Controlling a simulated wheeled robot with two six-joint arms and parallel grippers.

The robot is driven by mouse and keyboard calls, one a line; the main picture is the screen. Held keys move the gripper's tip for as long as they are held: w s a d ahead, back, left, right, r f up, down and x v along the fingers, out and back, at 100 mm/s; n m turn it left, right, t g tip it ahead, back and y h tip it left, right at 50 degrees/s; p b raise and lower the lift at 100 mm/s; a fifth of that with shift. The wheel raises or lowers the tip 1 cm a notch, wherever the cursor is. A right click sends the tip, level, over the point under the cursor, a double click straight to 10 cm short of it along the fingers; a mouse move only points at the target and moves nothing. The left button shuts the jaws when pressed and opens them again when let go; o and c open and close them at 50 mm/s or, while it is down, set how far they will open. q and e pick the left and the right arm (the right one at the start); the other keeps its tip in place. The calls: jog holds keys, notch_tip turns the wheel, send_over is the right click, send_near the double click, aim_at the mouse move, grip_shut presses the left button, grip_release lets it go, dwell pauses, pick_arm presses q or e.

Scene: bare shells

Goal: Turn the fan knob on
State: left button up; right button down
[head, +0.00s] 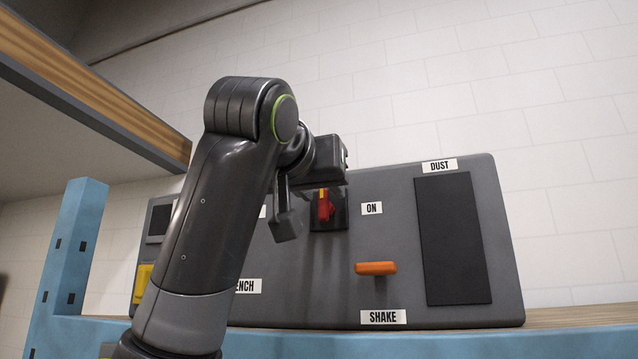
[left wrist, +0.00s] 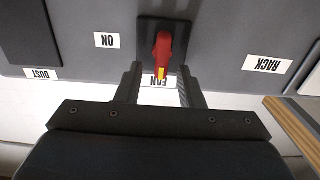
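The fan knob (head: 325,207) is red with a yellow tip, on a black plate on the grey panel (head: 450,165). Its yellow tip points up in the head view, and the "ON" label (head: 372,208) is to its right. The left wrist view shows the panel upside down, with the knob (left wrist: 163,48) and the "FAN" label (left wrist: 158,82) by its yellow end. My left gripper (left wrist: 161,70) is open, its fingertips on either side of the knob's yellow end with gaps visible. In the head view my left arm hides part of the panel. My right gripper is not in view.
An orange handle (head: 376,268) sticks out above the "SHAKE" label (head: 384,317). A dark "DUST" plate (head: 453,240) is at the panel's right. A wooden-edged shelf (head: 90,85) overhangs at upper left, above a blue post (head: 68,255).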

pick_arm(q)
jog(key=shift+s, duration=0.1)
jog(key=shift+c, duration=0.2)
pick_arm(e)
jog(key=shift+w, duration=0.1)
pick_arm(q)
jog(key=shift+c, duration=1.1)
jog(key=shift+a, duration=0.1)
grip_shut()
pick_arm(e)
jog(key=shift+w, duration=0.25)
